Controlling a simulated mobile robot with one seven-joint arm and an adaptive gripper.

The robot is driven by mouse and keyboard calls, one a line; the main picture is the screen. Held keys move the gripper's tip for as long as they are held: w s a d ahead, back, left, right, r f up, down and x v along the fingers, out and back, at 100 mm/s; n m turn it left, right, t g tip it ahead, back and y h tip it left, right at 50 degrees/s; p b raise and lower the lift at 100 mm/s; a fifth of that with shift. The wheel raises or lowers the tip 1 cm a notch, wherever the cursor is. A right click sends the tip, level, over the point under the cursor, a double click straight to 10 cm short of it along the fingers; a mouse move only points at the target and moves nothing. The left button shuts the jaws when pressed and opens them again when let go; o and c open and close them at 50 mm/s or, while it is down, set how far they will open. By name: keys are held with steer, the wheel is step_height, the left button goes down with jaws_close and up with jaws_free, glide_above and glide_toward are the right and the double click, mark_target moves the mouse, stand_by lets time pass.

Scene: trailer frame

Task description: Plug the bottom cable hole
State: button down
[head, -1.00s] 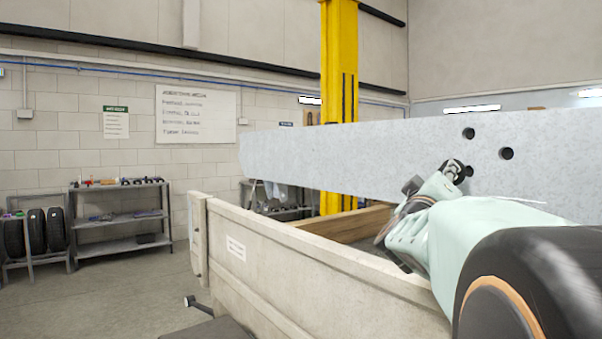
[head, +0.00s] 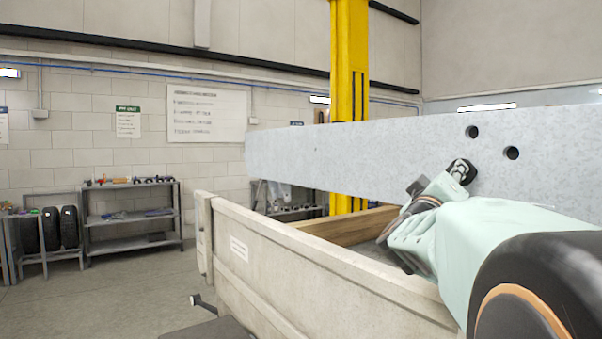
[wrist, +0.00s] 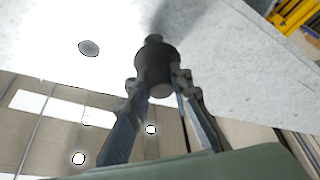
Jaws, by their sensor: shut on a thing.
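The light grey speckled beam (head: 350,152) spans the right half of the head view. Two dark round cable holes show in it, an upper one (head: 472,132) and one to its right (head: 512,153). The bottom hole is hidden behind my gripper (head: 460,170). In the wrist view, my gripper (wrist: 158,88) is shut on a dark round plug (wrist: 154,70). The plug's narrower tip (wrist: 153,40) points at the beam's face (wrist: 220,60). I cannot tell whether the tip touches the beam or is in the hole. One open hole (wrist: 89,48) shows to its left.
A pale trailer side wall (head: 320,265) runs below the beam, close under my arm. A yellow post (head: 349,80) stands behind the beam. A shelf rack (head: 130,215) and tyres (head: 50,230) stand far left. The floor at left is clear.

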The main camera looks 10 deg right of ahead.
steer(key=shift+s, duration=0.1)
steer(key=shift+d, duration=0.1)
stand_by(0.5)
steer(key=shift+w+d, duration=0.3)
steer(key=shift+d, duration=0.4)
steer(key=shift+w+d, duration=0.25)
steer(key=shift+d, duration=0.4)
steer(key=shift+d+p, duration=0.1)
steer(key=shift+p, duration=0.2)
steer(key=shift+w+d, duration=0.15)
steer(key=shift+d, duration=0.1)
steer(key=c, duration=1.7)
jaws_free()
steer(key=shift+o, duration=0.2)
steer(key=shift+f, duration=0.1)
